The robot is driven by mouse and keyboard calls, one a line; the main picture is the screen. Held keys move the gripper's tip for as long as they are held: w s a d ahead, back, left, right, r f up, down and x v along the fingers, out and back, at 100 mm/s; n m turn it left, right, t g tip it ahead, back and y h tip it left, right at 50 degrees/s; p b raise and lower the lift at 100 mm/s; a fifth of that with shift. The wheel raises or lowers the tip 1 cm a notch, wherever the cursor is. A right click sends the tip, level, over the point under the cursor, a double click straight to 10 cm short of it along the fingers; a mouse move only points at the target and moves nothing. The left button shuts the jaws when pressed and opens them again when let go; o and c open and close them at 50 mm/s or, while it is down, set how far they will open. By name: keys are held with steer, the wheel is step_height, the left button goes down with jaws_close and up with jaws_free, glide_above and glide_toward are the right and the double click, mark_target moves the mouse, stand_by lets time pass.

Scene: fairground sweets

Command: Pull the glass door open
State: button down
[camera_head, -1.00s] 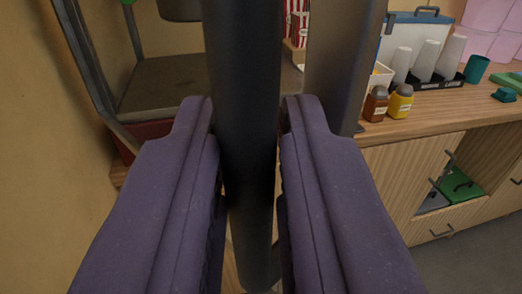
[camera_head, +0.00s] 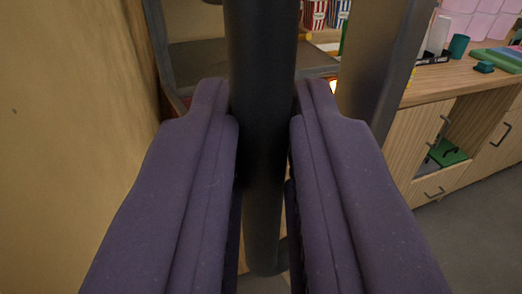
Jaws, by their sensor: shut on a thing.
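A dark, round vertical door handle (camera_head: 262,60) runs down the middle of the view. My gripper (camera_head: 265,105) has its two purple padded fingers on either side of the handle and is shut on it. The glass door's frame edge (camera_head: 385,50) shows as a grey-brown upright right of the handle. Behind the handle is the cabinet opening, with a dark shelf (camera_head: 200,60) inside. Red-striped and blue-striped popcorn boxes (camera_head: 318,14) show in the opening.
A plain tan wall (camera_head: 60,130) stands close on the left. On the right, a wooden counter (camera_head: 440,85) carries a black cup tray (camera_head: 432,58), a teal cup (camera_head: 458,45) and pink boxes (camera_head: 480,20). Grey floor (camera_head: 470,240) is clear at the lower right.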

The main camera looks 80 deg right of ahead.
steer(key=shift+d+r, duration=0.2)
steer(key=c, duration=1.5)
jaws_free()
steer(key=o, duration=0.3)
steer(key=shift+w+d, duration=0.15)
steer(key=shift+d, duration=0.1)
steer(key=shift+d+f, duration=0.15)
steer(key=shift+d, duration=0.05)
steer(key=v, duration=0.8)
steer(key=shift+a, duration=0.15)
